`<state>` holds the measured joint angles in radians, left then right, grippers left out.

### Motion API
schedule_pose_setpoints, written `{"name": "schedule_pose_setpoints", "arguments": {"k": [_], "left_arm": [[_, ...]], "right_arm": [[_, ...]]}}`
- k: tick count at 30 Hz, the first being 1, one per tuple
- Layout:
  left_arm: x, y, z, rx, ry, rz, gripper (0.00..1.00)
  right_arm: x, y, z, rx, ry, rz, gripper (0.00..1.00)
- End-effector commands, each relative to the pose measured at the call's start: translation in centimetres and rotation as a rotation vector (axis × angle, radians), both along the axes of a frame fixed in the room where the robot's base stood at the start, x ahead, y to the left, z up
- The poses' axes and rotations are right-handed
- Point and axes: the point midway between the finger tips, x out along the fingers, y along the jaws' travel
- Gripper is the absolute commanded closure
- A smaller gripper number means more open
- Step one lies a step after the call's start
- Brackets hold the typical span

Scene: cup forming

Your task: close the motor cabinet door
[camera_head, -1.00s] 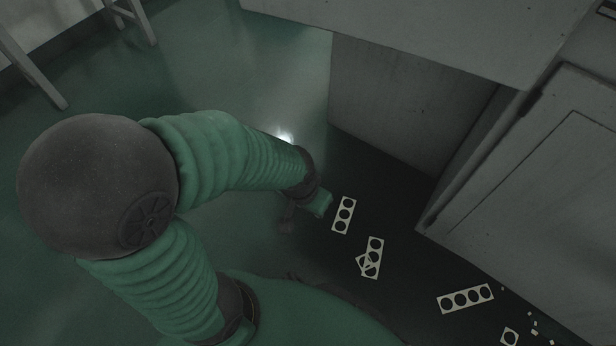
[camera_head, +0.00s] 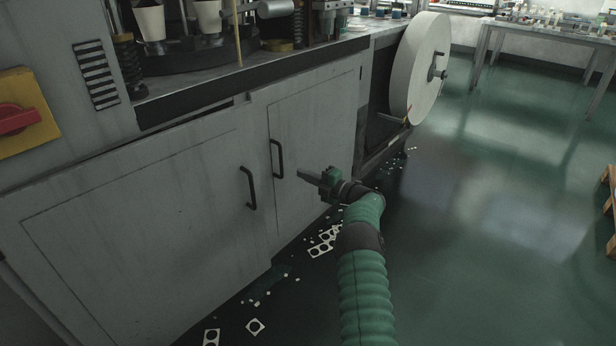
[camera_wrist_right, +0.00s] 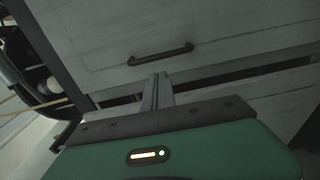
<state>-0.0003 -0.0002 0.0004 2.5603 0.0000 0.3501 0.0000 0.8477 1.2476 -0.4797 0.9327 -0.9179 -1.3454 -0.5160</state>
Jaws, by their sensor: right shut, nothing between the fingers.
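The grey cabinet front has two doors in the head view. The left door (camera_head: 130,215) has a black bar handle (camera_head: 249,187) near its right edge. The right door (camera_head: 315,130) has a similar handle (camera_head: 276,158) near its left edge. I cannot tell which is the motor cabinet door. My right gripper (camera_head: 302,177) is shut and empty, in front of the right door, just right of its handle. In the right wrist view the shut fingers (camera_wrist_right: 158,78) point toward a door with a handle (camera_wrist_right: 160,53); dark gaps show along its edge. My left gripper is out of view.
A red switch on a yellow plate (camera_head: 28,106) is at the left. A large white roll (camera_head: 415,70) stands beyond the cabinet. Punched paper scraps (camera_head: 322,242) litter the floor. The green floor on the right is open, with a pallet (camera_head: 608,195) at the edge.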

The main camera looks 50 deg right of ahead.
Motion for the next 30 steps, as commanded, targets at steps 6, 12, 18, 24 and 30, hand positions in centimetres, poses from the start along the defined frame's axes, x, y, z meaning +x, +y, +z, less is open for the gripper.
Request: {"name": "schedule_pose_setpoints", "arguments": {"k": [6, 12, 18, 24, 30], "left_arm": [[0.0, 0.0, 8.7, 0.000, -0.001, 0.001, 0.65], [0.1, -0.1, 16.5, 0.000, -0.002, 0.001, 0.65], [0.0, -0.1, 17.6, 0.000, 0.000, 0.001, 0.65], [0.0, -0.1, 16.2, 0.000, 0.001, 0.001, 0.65], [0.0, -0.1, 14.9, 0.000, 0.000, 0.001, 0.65]], "right_arm": [[-6.2, -1.6, 1.6, 0.571, -0.043, -0.189, 1.00], [-7.2, 8.4, 5.5, 1.319, -0.081, -0.179, 1.00], [-6.0, 14.6, 8.1, 1.566, -0.057, -0.103, 1.00], [-3.2, 14.4, 7.4, 1.567, -0.058, -0.099, 1.00], [1.2, 13.9, 7.4, 1.564, -0.060, -0.099, 1.00]]}}
